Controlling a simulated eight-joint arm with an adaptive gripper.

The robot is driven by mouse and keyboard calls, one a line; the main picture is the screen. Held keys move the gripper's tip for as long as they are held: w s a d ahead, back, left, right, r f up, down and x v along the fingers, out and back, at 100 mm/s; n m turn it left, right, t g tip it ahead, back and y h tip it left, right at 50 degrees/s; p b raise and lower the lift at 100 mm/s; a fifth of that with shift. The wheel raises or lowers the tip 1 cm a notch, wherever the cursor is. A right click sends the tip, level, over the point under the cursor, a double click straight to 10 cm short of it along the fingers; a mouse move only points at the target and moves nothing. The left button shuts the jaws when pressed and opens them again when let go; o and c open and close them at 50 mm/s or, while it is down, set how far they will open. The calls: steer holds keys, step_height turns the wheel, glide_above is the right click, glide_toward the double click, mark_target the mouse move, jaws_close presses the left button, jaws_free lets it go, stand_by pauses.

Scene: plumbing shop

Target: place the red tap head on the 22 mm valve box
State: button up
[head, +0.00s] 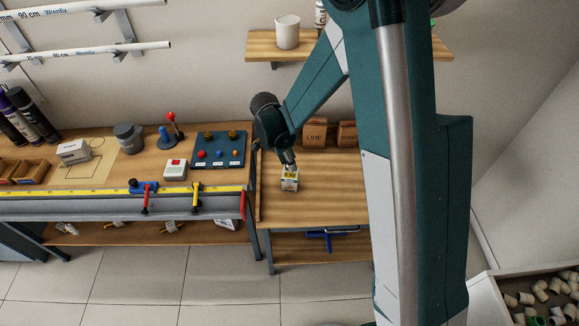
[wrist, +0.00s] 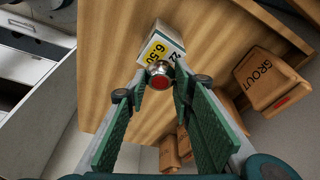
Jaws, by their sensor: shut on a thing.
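My gripper (wrist: 160,88) is shut on the red tap head (wrist: 159,76), a small chrome piece with a red disc, held between its fingertips. The 22 mm valve box (wrist: 164,44) is white with a yellow price label and "22" on it. It stands on the wooden bench, directly beyond the fingertips. In the head view the same box (head: 289,185) is right under my gripper (head: 289,167). The tap head is too small to make out there. I cannot tell whether it touches the box top.
Brown boxes (head: 315,132) stand at the back of the bench; one reads "GROUT" (wrist: 272,78) in the wrist view. A blue panel with knobs (head: 219,150) and a yellow rule (head: 100,193) are on the left bench. The bench around the valve box is clear.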

steer(key=shift+f, duration=1.65)
steer(key=shift+f, duration=0.15)
steer(key=o, duration=0.9)
steer(key=shift+r, duration=0.2)
steer(key=shift+v, duration=6)
steer(key=shift+d+r, duration=0.1)
